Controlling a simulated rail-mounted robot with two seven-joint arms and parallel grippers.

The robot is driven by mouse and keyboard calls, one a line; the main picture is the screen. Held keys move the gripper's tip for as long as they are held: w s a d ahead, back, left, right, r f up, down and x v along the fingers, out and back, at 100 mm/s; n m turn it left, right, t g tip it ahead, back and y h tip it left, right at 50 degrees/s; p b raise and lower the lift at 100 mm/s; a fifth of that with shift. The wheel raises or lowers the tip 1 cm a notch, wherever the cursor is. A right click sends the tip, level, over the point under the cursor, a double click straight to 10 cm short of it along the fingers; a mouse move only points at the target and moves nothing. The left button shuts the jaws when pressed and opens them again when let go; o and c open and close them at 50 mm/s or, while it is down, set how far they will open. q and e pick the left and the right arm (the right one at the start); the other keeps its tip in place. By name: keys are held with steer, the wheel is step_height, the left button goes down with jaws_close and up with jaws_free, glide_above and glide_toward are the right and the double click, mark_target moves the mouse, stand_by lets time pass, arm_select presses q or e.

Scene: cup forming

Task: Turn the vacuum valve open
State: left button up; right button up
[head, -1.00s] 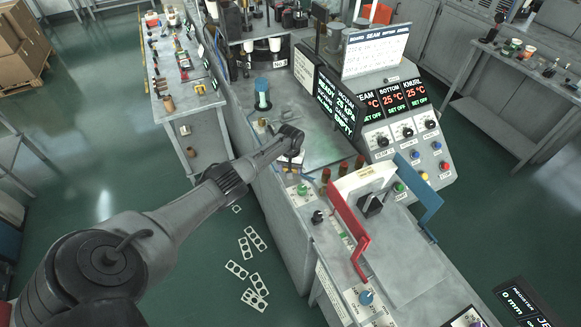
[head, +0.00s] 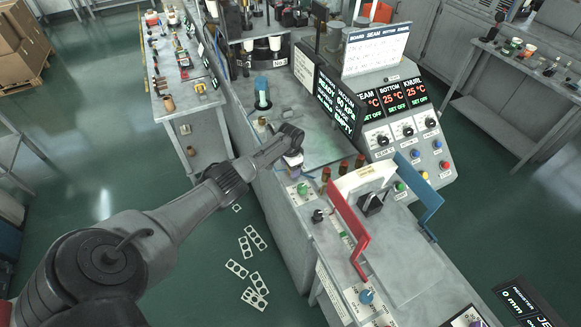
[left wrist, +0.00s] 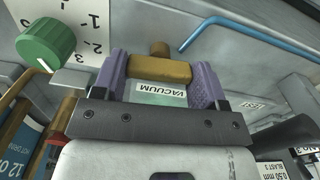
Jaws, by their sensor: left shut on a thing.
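The vacuum valve handle (left wrist: 160,68) is a brass bar on a short brass stem, seen in the left wrist view above a "VACUUM" label (left wrist: 158,93). My left gripper (left wrist: 161,72) has its purple fingers on either side of the bar, shut on it. In the head view my left gripper (head: 291,163) is at the left part of the bench top, mostly hidden under my wrist, and the handle cannot be made out there. My right gripper is in neither view.
A green knob (left wrist: 45,46) with a numbered scale is left of the handle in the wrist view, and a blue rod (left wrist: 255,35) is to the right. In the head view, a red lever (head: 350,225), a blue lever (head: 420,193) and a black display (head: 337,103) stand nearby.

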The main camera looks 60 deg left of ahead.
arm_select(q)
steer(key=shift+m, duration=0.6)
steer(key=o, duration=0.9)
steer(key=shift+o, duration=0.2)
step_height(320, 180, up, 14)
steer(key=p, duration=0.1)
steer(key=shift+f, duration=0.1)
stand_by(0.7)
